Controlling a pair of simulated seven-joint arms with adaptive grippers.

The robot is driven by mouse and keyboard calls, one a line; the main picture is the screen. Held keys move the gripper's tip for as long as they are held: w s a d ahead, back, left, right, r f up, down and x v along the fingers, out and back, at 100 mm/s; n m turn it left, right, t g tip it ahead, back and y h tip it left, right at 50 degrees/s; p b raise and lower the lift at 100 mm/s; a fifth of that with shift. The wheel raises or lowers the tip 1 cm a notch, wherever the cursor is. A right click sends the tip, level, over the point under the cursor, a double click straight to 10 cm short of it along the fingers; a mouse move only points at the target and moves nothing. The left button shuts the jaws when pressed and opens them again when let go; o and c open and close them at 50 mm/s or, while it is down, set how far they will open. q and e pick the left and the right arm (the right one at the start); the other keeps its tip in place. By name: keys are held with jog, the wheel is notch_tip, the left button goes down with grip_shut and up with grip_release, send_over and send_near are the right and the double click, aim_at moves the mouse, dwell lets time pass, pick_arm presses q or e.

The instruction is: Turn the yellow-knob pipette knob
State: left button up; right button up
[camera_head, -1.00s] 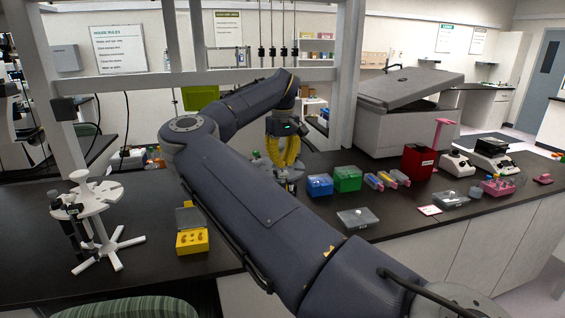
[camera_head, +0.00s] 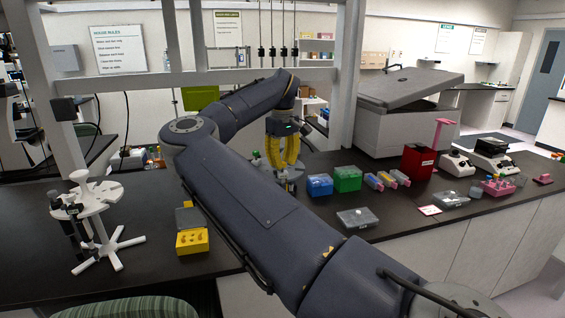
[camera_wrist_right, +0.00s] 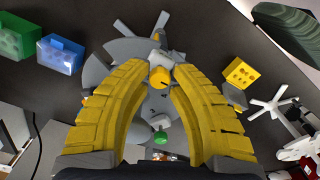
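My right gripper (camera_head: 287,171) has yellow ribbed fingers and points down over a grey pipette stand at the middle of the bench. In the right wrist view my right gripper (camera_wrist_right: 162,74) has its fingers apart, one on each side of a yellow knob (camera_wrist_right: 160,77). The knob lies between the fingertips; whether they touch it I cannot tell. It sits at the top of a pale pipette on the round grey stand (camera_wrist_right: 98,72). A green knob (camera_wrist_right: 160,137) is on the stand's near side. In the head view the yellow knob is hidden. My left gripper is out of view.
Blue (camera_head: 319,185) and green (camera_head: 347,179) boxes stand right of the stand. A clear-lidded box (camera_head: 357,218) lies in front of them. A yellow box (camera_head: 192,241) and a white pipette carousel (camera_head: 97,196) stand to the left. Bare bench lies between.

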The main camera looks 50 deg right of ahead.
jog(key=o, duration=0.5)
jog(key=shift+c, duration=0.2)
jog(key=shift+r, duration=0.1)
notch_tip(320, 180, up, 12)
dwell(0.6)
